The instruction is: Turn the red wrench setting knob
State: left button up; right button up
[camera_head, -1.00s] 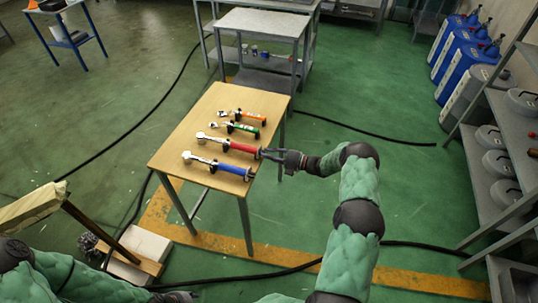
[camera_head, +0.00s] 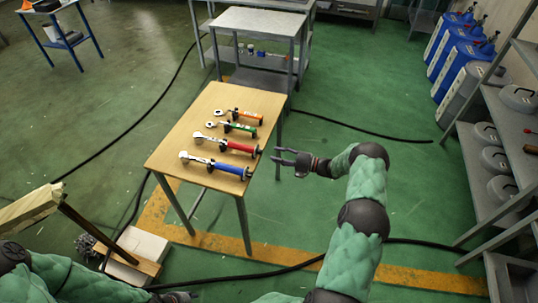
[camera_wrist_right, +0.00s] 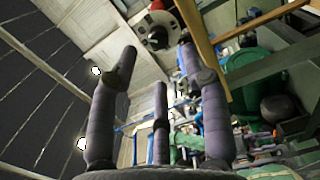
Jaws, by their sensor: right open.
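The red wrench (camera_head: 240,147) lies on the wooden table, third from the back, its silver head to the left. Its dark setting knob (camera_head: 257,152) is at the right end of the red handle, by the table edge. My right gripper (camera_head: 273,156) is open and empty just right of that knob, with a small gap. In the right wrist view, a round dark end with red around it (camera_wrist_right: 157,38), apparently the wrench end, shows ahead between the spread fingers (camera_wrist_right: 158,75). A dark part of my left arm's end (camera_head: 178,297) shows at the bottom edge; its fingers cannot be made out.
An orange wrench (camera_head: 247,116) and a green wrench (camera_head: 240,127) lie behind the red one, a blue wrench (camera_head: 229,169) in front. The wooden table (camera_head: 190,136) has bare surface at left. A metal shelf (camera_head: 490,190) stands at right; a black cable crosses the floor.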

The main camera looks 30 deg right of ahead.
jog(key=v, duration=0.6)
jog(key=shift+s+d, duration=0.2)
jog(key=shift+s, duration=0.05)
